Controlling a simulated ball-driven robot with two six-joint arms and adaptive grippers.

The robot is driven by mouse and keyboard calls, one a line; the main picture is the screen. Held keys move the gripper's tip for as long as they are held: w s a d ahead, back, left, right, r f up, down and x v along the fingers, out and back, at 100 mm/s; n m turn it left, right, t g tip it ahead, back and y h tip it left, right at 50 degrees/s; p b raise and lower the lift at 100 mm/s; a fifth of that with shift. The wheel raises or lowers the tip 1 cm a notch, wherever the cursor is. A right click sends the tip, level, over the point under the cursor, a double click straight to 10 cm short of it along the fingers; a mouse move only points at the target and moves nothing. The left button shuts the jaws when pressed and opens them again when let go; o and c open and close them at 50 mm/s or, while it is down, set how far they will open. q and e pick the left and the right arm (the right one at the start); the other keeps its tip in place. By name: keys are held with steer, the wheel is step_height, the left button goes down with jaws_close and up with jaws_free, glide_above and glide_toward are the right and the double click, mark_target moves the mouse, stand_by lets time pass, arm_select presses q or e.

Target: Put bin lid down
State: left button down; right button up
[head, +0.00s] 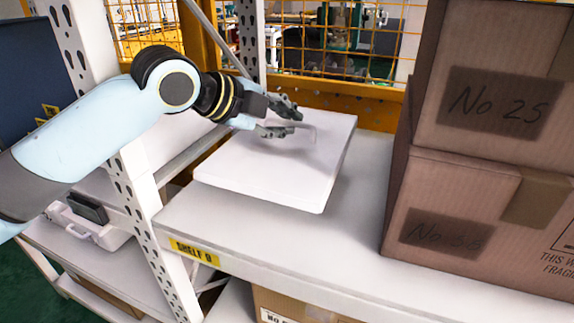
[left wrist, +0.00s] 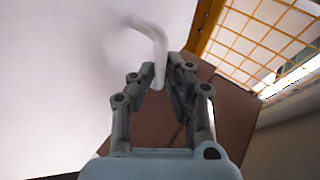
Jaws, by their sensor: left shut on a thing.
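The bin lid (head: 270,172) is a flat white panel in the head view, roughly level over the left part of the white shelf. A bent white handle (head: 309,133) stands on its top. My left gripper (head: 291,120) reaches in from the left and is shut on this handle. In the left wrist view the handle (left wrist: 157,45) runs between the fingertips (left wrist: 170,72), and the pale lid (left wrist: 60,70) fills the left side. I cannot tell whether the lid's underside touches the shelf. My right gripper is in neither view.
The white shelf (head: 290,238) has bare room in front and right of the lid. Stacked cardboard boxes (head: 480,210) stand on its right. A white perforated upright (head: 130,185) stands at left, and yellow mesh (head: 335,45) closes the back. A lower shelf (head: 85,260) holds a white case.

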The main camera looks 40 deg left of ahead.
mark_target(284, 153)
arm_select(q)
step_height(284, 153, down, 2)
steer(key=shift+f+b, duration=0.25)
steer(key=shift+b, duration=0.3)
step_height(284, 153, down, 4)
steer(key=b, duration=0.3)
steer(key=shift+r, duration=0.25)
steer(key=shift+f+b, duration=0.3)
steer(key=shift+f, duration=0.05)
steer(key=shift+r, duration=0.15)
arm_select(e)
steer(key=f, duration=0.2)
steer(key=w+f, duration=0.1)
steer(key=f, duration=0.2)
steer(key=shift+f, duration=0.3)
arm_select(q)
steer(key=c, duration=1.4)
jaws_free()
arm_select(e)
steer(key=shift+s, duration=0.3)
arm_select(q)
steer(key=shift+o, duration=0.2)
